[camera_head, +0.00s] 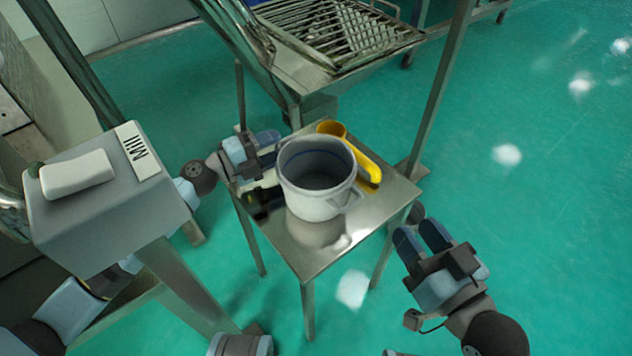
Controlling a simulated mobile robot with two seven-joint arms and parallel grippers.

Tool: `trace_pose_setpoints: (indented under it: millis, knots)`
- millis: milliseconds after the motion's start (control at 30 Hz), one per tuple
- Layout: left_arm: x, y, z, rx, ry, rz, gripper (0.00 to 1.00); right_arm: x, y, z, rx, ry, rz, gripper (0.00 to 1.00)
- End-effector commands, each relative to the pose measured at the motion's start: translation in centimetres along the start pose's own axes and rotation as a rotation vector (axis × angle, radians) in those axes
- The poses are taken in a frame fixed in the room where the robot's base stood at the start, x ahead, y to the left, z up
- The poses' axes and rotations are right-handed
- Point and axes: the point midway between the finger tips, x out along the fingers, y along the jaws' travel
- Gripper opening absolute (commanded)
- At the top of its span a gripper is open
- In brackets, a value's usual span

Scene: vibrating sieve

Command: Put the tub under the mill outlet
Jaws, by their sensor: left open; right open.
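The tub (315,196) is a grey-white round pail with a dark blue line inside its rim. It stands upright on a small steel table and looks empty, with a small handle at its lower right. My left gripper (266,168) is open at the tub's left side, its fingers pointing towards the wall; I cannot tell whether they touch it. My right gripper (420,235) is open and empty, off the table's right front side and apart from the tub. The mill (90,215) is a grey box labelled "Mill" at the left. Its outlet is not clearly visible.
A yellow scoop (366,163) lies on the steel table (380,205) behind and right of the tub. A steel frame with a slatted grate (340,35) stands behind the table. A white block (77,173) rests on the mill. The green floor at the right is clear.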

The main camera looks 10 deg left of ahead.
Motion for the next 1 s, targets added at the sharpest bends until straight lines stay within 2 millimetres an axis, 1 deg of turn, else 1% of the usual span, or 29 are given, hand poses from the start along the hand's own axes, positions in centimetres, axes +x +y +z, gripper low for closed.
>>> trace_pose_setpoints:
  millis: [33,67,200,300,467,500,667,700,1000]
  knots:
    - [0.9,0.2,0.1,0.003,0.002,-0.003,0.45,0.0,0.2,0.9,-0.001,-0.017,-0.002,0.43]
    - [1.4,0.2,0.0,0.002,0.002,-0.002,0.45,0.0,0.2,1.1,0.0,-0.026,-0.003,0.43]
    - [3.0,0.0,0.0,0.001,0.001,-0.001,0.45,0.0,0.2,1.6,0.0,-0.048,-0.006,0.43]
    - [3.3,0.0,0.0,0.0,0.0,0.0,0.45,0.0,0.2,1.7,0.0,-0.054,-0.006,0.43]
    - [3.3,-0.1,0.0,0.0,0.0,0.001,0.45,0.0,0.2,1.6,0.001,-0.055,-0.006,0.43]
    - [3.3,-0.1,0.0,0.0,0.0,0.001,0.4,0.0,0.2,1.6,0.001,-0.054,-0.006,0.43]
    - [3.3,-0.1,0.0,0.0,0.0,0.0,0.03,0.0,0.2,1.6,0.001,-0.055,-0.006,0.43]
    - [3.3,-0.1,0.0,0.0,0.0,0.0,0.0,0.0,0.2,1.6,0.001,-0.055,-0.006,0.43]
    - [3.3,-0.1,0.0,-0.001,0.001,-0.001,0.0,0.0,0.3,1.7,0.0,-0.056,-0.006,0.43]
